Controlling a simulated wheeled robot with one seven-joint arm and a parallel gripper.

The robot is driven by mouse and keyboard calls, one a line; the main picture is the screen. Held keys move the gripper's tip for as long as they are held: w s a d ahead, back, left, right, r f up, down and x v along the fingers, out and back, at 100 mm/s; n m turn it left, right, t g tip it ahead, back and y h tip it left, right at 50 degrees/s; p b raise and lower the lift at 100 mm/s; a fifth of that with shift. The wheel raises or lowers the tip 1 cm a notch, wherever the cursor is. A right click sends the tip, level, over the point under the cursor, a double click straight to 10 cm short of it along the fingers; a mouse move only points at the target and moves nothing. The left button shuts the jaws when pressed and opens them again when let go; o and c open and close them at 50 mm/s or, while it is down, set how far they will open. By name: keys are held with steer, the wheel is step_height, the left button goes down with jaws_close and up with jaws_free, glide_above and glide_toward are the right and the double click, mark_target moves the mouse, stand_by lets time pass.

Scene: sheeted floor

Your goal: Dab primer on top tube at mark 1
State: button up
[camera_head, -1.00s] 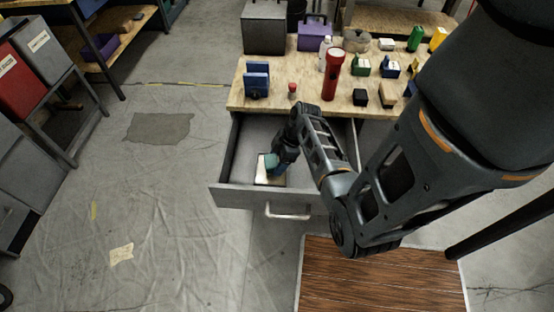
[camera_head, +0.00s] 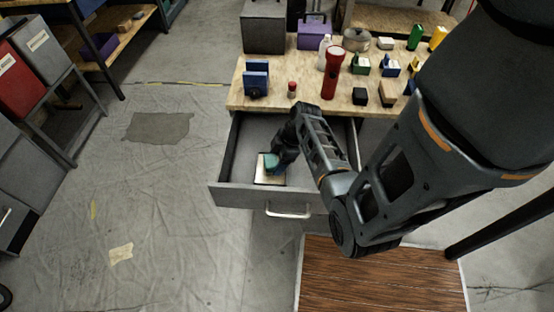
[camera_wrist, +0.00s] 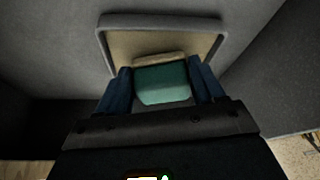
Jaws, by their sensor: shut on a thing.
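My gripper (camera_head: 277,163) is down inside the open drawer. In the wrist view its two blue fingers (camera_wrist: 164,82) are shut on a teal block (camera_wrist: 163,88) with a cream strip along its far edge. The block also shows in the head view (camera_head: 270,160). Beyond it is a shallow square tray with a grey rim (camera_wrist: 160,19) and a cream inside. The block overlaps the tray in the wrist view; I cannot tell whether it touches it. I cannot make out a top tube or a mark 1.
The grey drawer (camera_head: 240,194) is pulled out below a wooden workbench (camera_head: 315,98). On the bench stand a red flashlight (camera_head: 333,72), a blue block-like holder (camera_head: 256,78), a small red-capped item (camera_head: 292,89) and several other things. Drawer walls surround my gripper. The floor at left is mostly clear.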

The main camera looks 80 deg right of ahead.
steer(key=shift+f, duration=0.5)
stand_by(1.1)
steer(key=shift+r+p, duration=2.65)
steer(key=shift+r, duration=0.95)
